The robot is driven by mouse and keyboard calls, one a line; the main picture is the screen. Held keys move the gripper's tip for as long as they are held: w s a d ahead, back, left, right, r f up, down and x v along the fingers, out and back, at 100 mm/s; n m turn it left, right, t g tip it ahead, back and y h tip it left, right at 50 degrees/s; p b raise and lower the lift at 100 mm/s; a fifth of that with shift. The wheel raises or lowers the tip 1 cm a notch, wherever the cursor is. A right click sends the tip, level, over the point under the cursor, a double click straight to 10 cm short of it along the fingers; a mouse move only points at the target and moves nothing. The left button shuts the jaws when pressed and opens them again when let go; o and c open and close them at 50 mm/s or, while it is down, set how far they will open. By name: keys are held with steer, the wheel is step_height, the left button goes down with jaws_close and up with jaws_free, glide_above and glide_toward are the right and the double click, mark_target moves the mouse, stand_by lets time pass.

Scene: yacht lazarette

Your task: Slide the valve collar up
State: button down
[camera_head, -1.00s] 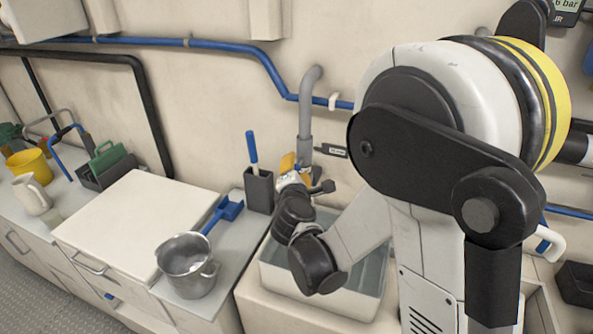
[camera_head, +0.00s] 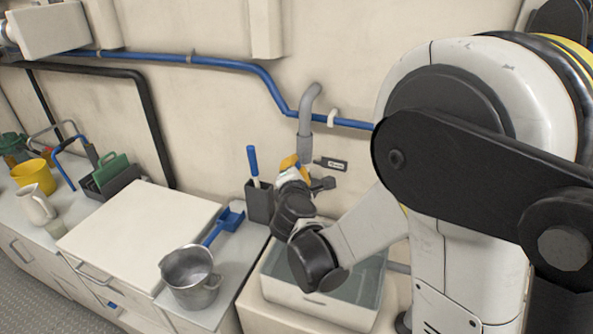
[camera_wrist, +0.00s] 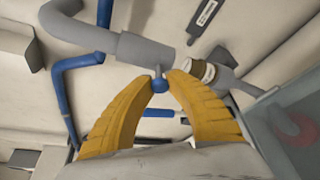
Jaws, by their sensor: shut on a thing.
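The valve collar (camera_wrist: 140,49) appears to be the thick grey sleeve on the grey pipe. A short stem with a blue ball knob (camera_wrist: 159,85) stands out beside it in the wrist view. My gripper (camera_wrist: 166,75) has its yellow fingertips closed in on that stem, with the blue ball between the fingers. In the head view, my gripper (camera_head: 291,163) is at the lower part of the upright grey pipe (camera_head: 304,125). My wrist and fingers hide the knob and the pipe's lower end there. The exact finger contact is hard to see.
A small dark label plate (camera_head: 331,164) is on the wall right of the pipe. A dark holder (camera_head: 260,202) with a blue-handled tool stands close left. A metal pot (camera_head: 191,278) stands on the counter.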

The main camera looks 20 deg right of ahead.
steer(key=shift+r, duration=0.1)
steer(key=c, duration=1.3)
jaws_free()
steer(key=shift+o, duration=0.2)
steer(key=v, duration=1.2)
steer(key=shift+r, duration=0.1)
